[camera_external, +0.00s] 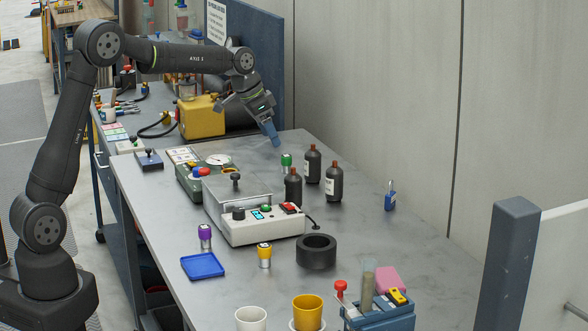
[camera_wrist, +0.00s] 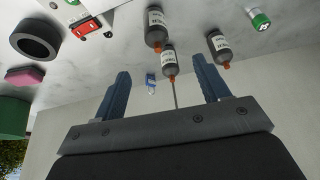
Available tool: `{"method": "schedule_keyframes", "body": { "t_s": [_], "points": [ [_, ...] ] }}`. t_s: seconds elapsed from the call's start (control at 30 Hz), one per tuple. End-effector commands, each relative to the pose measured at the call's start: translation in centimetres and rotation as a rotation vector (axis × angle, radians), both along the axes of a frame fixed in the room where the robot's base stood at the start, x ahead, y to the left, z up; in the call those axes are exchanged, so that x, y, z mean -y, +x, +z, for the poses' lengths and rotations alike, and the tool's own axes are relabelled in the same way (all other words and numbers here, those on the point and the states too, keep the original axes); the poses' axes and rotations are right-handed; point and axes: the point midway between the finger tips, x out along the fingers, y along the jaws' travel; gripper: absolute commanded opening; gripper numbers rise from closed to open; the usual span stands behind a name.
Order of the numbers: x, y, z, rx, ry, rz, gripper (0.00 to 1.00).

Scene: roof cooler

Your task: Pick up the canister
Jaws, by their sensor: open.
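Three small silver canisters with coloured caps stand on the grey bench: a green-capped canister (camera_external: 286,163), a purple-capped canister (camera_external: 205,238) and a yellow-capped canister (camera_external: 264,256). The frames do not show which one the task names. The green-capped canister (camera_wrist: 258,18) also shows at the top right of the wrist view, beyond the fingers. My gripper (camera_external: 271,136) is above the far part of the bench, just up and left of the green-capped canister in the outside view. In the wrist view its two blue fingers (camera_wrist: 161,68) are spread apart, with nothing held between them.
Three dark bottles (camera_external: 334,182) with orange-brown caps stand near the green-capped canister. A white control box (camera_external: 262,228), a black ring (camera_external: 316,252) and a blue tray (camera_external: 202,266) lie nearer. A blue padlock-like item (camera_external: 390,197) is at right. A wall (camera_external: 375,100) runs behind the bench.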

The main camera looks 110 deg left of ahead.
Motion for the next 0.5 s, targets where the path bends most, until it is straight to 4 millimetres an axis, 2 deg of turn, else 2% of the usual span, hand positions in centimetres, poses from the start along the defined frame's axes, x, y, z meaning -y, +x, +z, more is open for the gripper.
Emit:
{"method": "schedule_keyframes", "body": {
  "t_s": [0.3,0.5],
  "points": [
    [-1.5,2.1,-6.4,-0.001,-0.003,-0.002,0.68],
    [-2.5,3.1,-9.5,0.001,-0.001,0.000,0.68]
  ]
}}
